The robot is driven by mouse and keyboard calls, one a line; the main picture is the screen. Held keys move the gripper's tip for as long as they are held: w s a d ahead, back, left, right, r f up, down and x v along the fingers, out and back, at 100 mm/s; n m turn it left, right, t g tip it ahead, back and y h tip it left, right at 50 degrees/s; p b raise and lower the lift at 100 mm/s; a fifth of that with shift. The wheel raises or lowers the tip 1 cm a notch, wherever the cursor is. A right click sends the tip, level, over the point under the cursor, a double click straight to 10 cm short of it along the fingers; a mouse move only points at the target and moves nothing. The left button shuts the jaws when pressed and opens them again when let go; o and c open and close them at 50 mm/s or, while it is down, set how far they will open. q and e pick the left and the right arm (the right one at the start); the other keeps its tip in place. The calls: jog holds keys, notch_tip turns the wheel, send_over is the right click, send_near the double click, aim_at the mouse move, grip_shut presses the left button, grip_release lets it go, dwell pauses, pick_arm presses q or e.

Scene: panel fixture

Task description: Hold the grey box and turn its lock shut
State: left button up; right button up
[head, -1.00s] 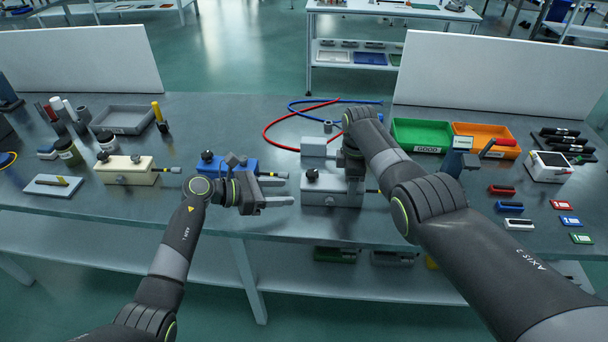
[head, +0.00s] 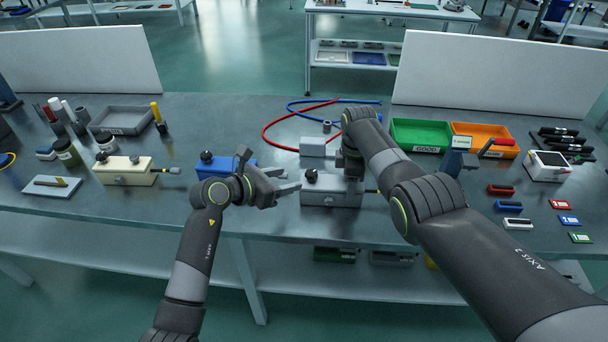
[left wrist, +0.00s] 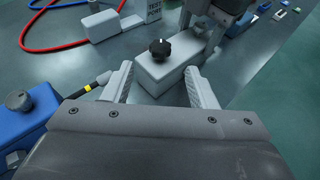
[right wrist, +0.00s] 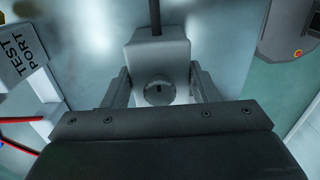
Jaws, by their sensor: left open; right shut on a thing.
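The grey box (head: 325,197) sits at the front middle of the bench with a black knob (head: 311,175) on top; the knob also shows in the left wrist view (left wrist: 160,48). In the right wrist view a round lock with a dark slot (right wrist: 159,92) is on the box. My right gripper (right wrist: 160,88) is shut on the grey box, one finger on each side; in the head view its fingers are mostly hidden. My left gripper (head: 289,181) is open and empty, just left of the box. In the left wrist view its fingers point toward the box.
A blue box (head: 226,168) stands left of the grey box, close to my left arm, and a cream box (head: 125,172) further left. A test port block (head: 313,146) with red and blue hoses is behind. Green (head: 420,126) and orange bins are at the back right.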

aim_at(308, 174)
pick_arm(q)
jog(key=x, duration=0.7)
jog(key=shift+d+f, duration=0.1)
jog(key=c, duration=1)
jog(key=shift+w, duration=0.15)
jog(key=m+g, duration=0.1)
jog(key=m+g+h, duration=0.2)
jog(key=shift+w+a, duration=0.3)
jog(key=shift+a, duration=0.05)
jog(key=shift+w+a+f+m+g+h, duration=0.1)
jog(key=shift+m+g+h, duration=0.15)
jog(key=shift+m+g, duration=0.4)
jog(key=shift+w+d+m+g+h, duration=0.1)
jog(key=shift+w+m+g+h, duration=0.1)
jog(key=shift+m+g, duration=0.4)
jog(key=shift+w+a+f+m+g+h, duration=0.1)
jog(key=shift+m+g+h, duration=0.15)
jog(key=shift+m+g, duration=0.8)
jog(key=shift+g, duration=0.2)
